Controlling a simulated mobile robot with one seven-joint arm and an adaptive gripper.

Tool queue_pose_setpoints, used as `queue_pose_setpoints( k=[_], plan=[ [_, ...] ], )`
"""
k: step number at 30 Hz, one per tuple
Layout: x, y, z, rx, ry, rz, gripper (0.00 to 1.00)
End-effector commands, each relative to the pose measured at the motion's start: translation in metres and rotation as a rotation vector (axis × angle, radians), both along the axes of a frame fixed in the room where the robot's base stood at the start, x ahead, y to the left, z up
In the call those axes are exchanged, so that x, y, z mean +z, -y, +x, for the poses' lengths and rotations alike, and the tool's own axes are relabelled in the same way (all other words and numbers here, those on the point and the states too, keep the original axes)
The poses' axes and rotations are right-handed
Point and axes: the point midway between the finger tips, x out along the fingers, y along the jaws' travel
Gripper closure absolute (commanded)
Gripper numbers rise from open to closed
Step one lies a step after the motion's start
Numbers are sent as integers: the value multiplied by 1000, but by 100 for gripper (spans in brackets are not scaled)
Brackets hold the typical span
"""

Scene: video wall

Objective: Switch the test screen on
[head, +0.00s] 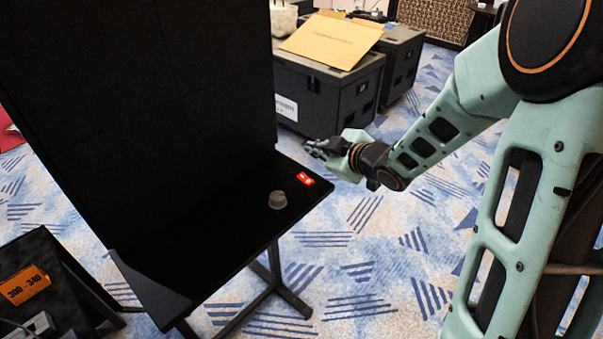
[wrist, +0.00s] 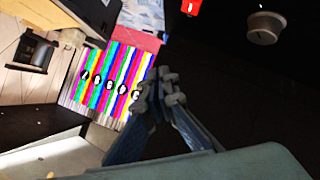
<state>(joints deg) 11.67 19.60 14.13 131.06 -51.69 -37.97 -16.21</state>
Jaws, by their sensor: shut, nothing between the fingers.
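A large dark panel (head: 150,90) fills the left of the head view; no picture shows on it. A black shelf (head: 225,215) juts out at its foot. On the shelf are a small red switch (head: 305,179) with white marks and a grey round knob (head: 278,200). The wrist view shows the red switch (wrist: 190,6), cut by the top edge, and the knob (wrist: 265,27). My gripper (head: 313,148) is shut and empty, beyond the switch and apart from it. Its fingers (wrist: 170,88) show in the wrist view. A panel with colour bars (wrist: 105,85) shows there too; I cannot tell whether it is the test screen.
Black cases (head: 325,95) stand behind the shelf, a cardboard sheet (head: 330,40) on top. A dark box with an orange label (head: 25,286) stands at the lower left. The patterned carpet (head: 375,240) is clear right of the shelf.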

Motion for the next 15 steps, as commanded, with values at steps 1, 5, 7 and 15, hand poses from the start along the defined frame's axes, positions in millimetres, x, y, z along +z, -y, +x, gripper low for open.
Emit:
queue_pose_setpoints(
  k=[1,5,7,15],
  plan=[
    [0,0,0,0,1,-1,100],
    [-1,0,0,-1,1,-1,100],
    [-2,0,1,0,1,-2,100],
    [-23,-4,4,0,1,-2,100]
  ],
)
